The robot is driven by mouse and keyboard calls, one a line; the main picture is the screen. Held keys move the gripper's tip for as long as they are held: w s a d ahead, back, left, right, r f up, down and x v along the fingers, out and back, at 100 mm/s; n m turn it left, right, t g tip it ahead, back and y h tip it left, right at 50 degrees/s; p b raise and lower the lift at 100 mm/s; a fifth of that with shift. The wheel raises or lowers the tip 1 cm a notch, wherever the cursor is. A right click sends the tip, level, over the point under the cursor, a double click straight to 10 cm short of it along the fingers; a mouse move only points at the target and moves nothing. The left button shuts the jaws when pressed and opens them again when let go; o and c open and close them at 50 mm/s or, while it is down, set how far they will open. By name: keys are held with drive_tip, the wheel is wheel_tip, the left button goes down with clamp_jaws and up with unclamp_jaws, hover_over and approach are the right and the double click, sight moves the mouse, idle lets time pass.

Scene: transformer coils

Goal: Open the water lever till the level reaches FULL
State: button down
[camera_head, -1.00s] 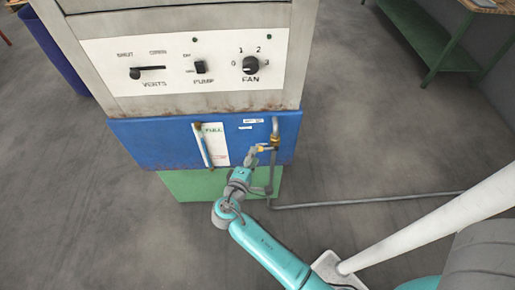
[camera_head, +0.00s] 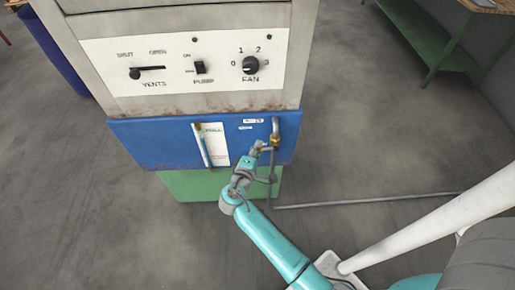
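The level gauge (camera_head: 216,152) is a white plate marked FULL near its top, with an upright sight tube (camera_head: 203,146) along its left side. It is on the blue tank front (camera_head: 150,140). The water level in the tube is too small to read. To its right a grey pipe with a brass valve (camera_head: 275,141) runs down the tank front. My gripper (camera_head: 259,147) is at the valve's left side, where the yellow lever was visible, and largely hides the lever. Whether its fingers touch or hold the lever cannot be told.
Above the tank is a white control panel (camera_head: 120,60) with a vents slider, pump switch and fan knob. A thin pipe (camera_head: 370,202) runs right along the floor. A green bench (camera_head: 420,35) stands at the back right.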

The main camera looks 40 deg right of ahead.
drive_tip(key=shift+f, duration=0.1)
drive_tip(key=shift+f+n+h, duration=0.5)
drive_tip(key=shift+f+n, duration=0.2)
drive_tip(key=shift+n, duration=0.3)
drive_tip(key=shift+s+d+f+n+t+h, duration=0.25)
drive_tip(key=shift+d+f+n+t+h, duration=0.25)
drive_tip(key=shift+n, duration=0.75)
drive_tip(key=shift+s+d+f+n+t+h, duration=0.15)
drive_tip(key=shift+s+f+n+t+h, duration=0.15)
drive_tip(key=shift+f+n, duration=0.65)
drive_tip(key=shift+s+d+f+n+t+h, duration=0.2)
drive_tip(key=shift+d+f+n+t+h, duration=0.25)
drive_tip(key=shift+n, duration=1.05)
drive_tip(key=shift+r, duration=0.1)
drive_tip(key=c, duration=1.1)
unclamp_jaws()
drive_tip(key=shift+o, duration=0.2)
